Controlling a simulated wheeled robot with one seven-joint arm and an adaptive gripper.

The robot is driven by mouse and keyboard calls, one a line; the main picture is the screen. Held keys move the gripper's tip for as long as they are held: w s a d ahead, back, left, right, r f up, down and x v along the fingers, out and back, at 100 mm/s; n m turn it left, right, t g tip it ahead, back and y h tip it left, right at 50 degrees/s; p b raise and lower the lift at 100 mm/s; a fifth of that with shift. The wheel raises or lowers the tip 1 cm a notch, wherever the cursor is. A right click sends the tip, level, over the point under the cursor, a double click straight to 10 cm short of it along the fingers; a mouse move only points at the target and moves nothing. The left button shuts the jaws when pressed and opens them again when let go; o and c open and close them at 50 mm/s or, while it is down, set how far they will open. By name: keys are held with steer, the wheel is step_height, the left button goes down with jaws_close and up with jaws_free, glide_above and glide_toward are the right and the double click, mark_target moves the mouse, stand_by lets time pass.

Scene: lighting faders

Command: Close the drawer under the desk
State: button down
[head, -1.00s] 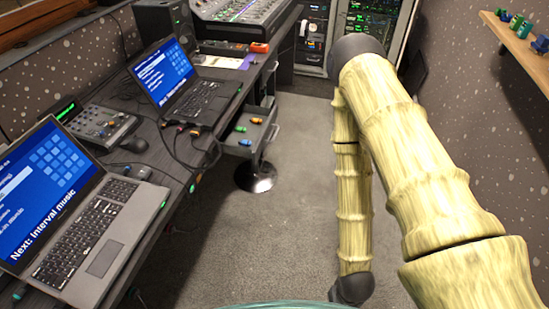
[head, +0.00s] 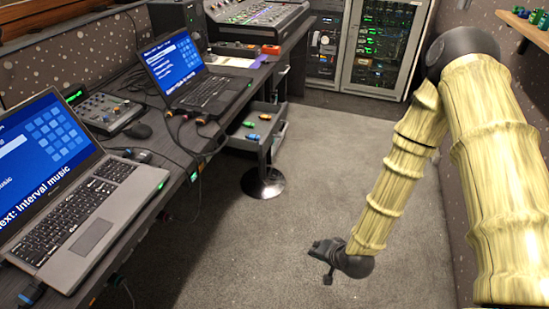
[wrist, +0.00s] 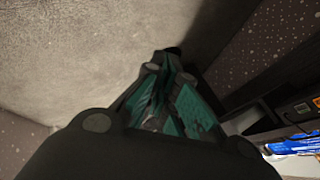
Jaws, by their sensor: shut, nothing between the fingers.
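The drawer (head: 268,138) under the desk (head: 160,152) is pulled out to the right, over the aisle. Several small coloured items, green, blue and orange, lie inside it. My gripper (head: 318,258) is over the carpet, to the right of the desk and nearer the camera than the drawer, clear of both. Its fingers are small in the head view and point left. In the wrist view my gripper (wrist: 170,60) is shut and empty, with dark and green finger parts. I cannot make out the drawer in the wrist view.
Two laptops (head: 72,195), a small mixer (head: 104,112) and cables crowd the desk top. A round black stool base (head: 263,183) stands on the floor below the drawer. Equipment racks (head: 362,45) close the far end. The carpet (head: 310,160) between is clear.

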steer(key=w+a+r+m+t+y+b, duration=0.1)
steer(key=w+a+r+m+t+b, duration=0.1)
steer(key=w+b, duration=0.35)
steer(key=w+a+r+m+t+y+b, duration=0.1)
steer(key=w+a+r+t+b, duration=0.15)
steer(key=w, duration=0.65)
steer(key=m+t+y+b, duration=0.2)
steer(key=m+t+b, duration=0.2)
steer(key=t+b, duration=0.15)
glide_toward(268, 136)
steer(key=s+d+g, duration=0.1)
steer(key=s+d, duration=0.5)
steer(key=d, duration=0.1)
steer(key=shift+s+a+r+b+x, duration=0.1)
steer(key=shift+s+a+b+x, duration=0.35)
steer(key=shift+x, duration=1.7)
steer(key=shift+a+r+b+x, duration=0.1)
steer(key=shift+a+b+x, duration=0.55)
steer(key=shift+x, duration=1.55)
steer(key=shift+s+a+r+b+x, duration=0.1)
steer(key=shift+s+a+b+x, duration=0.45)
steer(key=shift+x, duration=1.6)
steer(key=shift+w+d, duration=0.2)
steer(key=shift+w, duration=0.1)
steer(key=shift+a, duration=0.1)
